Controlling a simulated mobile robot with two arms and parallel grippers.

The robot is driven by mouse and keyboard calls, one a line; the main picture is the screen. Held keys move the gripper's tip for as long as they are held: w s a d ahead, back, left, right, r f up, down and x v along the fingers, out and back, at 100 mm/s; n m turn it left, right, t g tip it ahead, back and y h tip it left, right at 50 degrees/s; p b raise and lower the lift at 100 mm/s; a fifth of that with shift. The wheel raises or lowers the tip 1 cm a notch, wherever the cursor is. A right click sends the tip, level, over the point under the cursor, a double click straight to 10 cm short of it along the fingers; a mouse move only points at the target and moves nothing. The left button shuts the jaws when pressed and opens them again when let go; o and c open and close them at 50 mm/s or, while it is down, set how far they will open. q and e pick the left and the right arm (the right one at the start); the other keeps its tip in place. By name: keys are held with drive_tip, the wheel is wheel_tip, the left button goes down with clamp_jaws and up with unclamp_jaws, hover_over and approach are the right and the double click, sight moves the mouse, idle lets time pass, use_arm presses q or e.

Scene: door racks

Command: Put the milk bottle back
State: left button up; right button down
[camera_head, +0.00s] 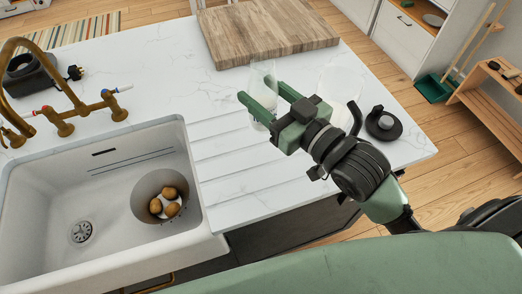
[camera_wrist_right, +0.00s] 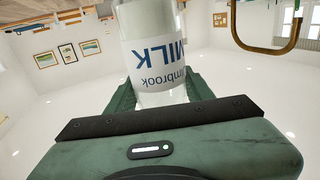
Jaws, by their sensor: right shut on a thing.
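The milk bottle (camera_head: 263,76) is clear glass and shows faintly over the white worktop in the head view. In the right wrist view its white label with blue lettering (camera_wrist_right: 158,62) appears upside down. My right gripper (camera_head: 264,97) is shut on the bottle, with one green finger on each side of it. In the right wrist view the fingers (camera_wrist_right: 163,96) are around the bottle below the label as pictured. The bottle's base is partly hidden by the gripper, and I cannot tell if it touches the worktop. My left gripper is out of view.
A wooden board (camera_head: 265,30) lies behind the bottle. A pale, see-through object (camera_head: 340,80) and a black round item (camera_head: 383,123) are to the right. The ribbed worktop between is clear.

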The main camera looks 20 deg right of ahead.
wheel_tip(320, 180, down, 6)
drive_tip(key=b, duration=0.4)
drive_tip(key=shift+w+a+f+b, duration=0.1)
drive_tip(key=shift+f+b, duration=0.05)
drive_tip(key=shift+b, duration=0.25)
wheel_tip(320, 180, down, 10)
drive_tip(key=shift+r+b, duration=0.1)
drive_tip(key=shift+b, duration=0.45)
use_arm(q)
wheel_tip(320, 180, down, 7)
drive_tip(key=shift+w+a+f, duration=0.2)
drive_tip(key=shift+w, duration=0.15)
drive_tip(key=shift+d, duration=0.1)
use_arm(e)
drive_tip(key=shift+f, duration=0.2)
